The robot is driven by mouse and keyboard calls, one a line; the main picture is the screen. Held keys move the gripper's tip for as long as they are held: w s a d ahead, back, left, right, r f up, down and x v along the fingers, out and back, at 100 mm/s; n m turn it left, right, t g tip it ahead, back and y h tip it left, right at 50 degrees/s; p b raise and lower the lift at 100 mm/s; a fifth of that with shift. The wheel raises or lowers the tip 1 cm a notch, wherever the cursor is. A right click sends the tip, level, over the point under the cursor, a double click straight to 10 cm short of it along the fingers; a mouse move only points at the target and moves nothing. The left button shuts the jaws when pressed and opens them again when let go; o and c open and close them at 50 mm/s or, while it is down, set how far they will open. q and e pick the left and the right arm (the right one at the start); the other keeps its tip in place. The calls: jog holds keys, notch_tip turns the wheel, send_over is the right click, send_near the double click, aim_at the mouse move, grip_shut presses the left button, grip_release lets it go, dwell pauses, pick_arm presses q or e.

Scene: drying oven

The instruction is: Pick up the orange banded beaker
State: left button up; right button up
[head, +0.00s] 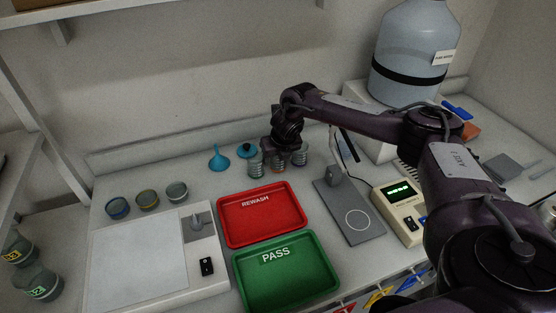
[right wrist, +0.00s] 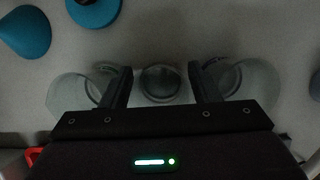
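My right gripper (head: 282,153) is over a row of three small glass beakers at the back of the bench, beyond the red tray. In the right wrist view its two fingers (right wrist: 160,78) are apart, with the middle beaker (right wrist: 160,90) between them and another glass beaker outside each finger. In the head view the middle beaker (head: 278,169) is mostly hidden by the gripper; a faint orange tint shows on it. The left beaker (head: 255,168) and right beaker (head: 301,159) stand close beside it. My left gripper is out of view.
A blue funnel (head: 216,160) and a blue round item (head: 246,150) lie left of the row. The red REWASH tray (head: 298,236) and green PASS tray (head: 331,291) lie in front. Three other beakers (head: 148,199) stand at left. A grey stand (head: 345,208) is at right.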

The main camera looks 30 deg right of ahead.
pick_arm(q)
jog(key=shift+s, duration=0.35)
pick_arm(e)
jog(key=c, duration=0.8)
jog(key=shift+o, duration=0.2)
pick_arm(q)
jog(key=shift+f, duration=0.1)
pick_arm(e)
jog(key=shift+r, duration=0.15)
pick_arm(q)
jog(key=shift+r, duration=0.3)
pick_arm(e)
notch_tip(320, 180, up, 20)
jog(key=shift+f, duration=0.2)
